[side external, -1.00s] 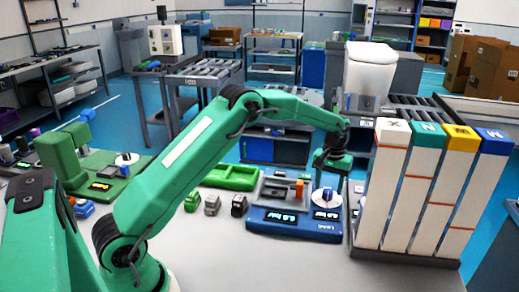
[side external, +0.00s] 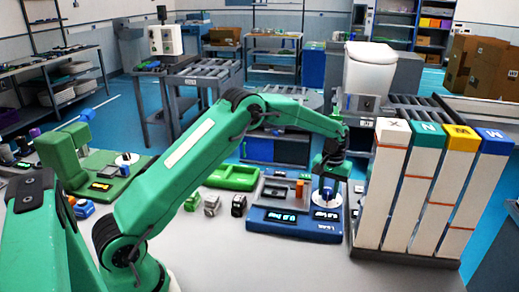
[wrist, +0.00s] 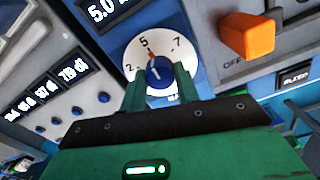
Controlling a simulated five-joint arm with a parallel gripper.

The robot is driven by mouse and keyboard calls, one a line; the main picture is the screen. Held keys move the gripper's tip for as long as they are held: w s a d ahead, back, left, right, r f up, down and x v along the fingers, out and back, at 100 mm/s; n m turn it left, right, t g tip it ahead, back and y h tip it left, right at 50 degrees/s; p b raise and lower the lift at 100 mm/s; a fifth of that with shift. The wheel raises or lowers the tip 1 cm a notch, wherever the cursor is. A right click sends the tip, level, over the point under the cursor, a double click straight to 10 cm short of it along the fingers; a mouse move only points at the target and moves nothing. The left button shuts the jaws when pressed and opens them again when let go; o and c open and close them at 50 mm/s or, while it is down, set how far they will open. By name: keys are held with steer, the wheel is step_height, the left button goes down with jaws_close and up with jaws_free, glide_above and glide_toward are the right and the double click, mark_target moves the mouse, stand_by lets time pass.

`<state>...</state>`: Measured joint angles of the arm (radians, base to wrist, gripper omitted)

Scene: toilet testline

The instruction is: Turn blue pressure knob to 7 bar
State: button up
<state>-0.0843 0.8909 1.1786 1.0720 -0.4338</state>
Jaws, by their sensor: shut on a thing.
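The blue pressure knob (wrist: 158,70) sits at the centre of a round white dial (wrist: 140,50) marked 2, 5 and 7. A small orange-red mark shows on the dial just below the 5. My gripper (wrist: 160,84) is shut on the knob, with one green finger on each side of it. A display (wrist: 103,10) by the dial reads 5.0, its right part cut off. In the side external view my gripper (side external: 327,188) points down onto the dial (side external: 326,213) of the blue panel (side external: 270,228), and its fingers mostly hide the knob there.
An orange switch (wrist: 247,36) marked OFF stands right of the dial. Tall white columns (side external: 388,190) with coloured tops stand close to the right of my gripper. The table front is clear.

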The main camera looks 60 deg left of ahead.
mark_target(328, 191)
steer(key=shift+m, duration=0.4)
steer(key=m, duration=1.1)
steer(key=shift+r, duration=0.1)
stand_by(0.3)
steer(key=o, duration=1)
step_height(328, 191, up, 8)
steer(key=shift+f, duration=0.25)
steer(key=shift+r, duration=0.15)
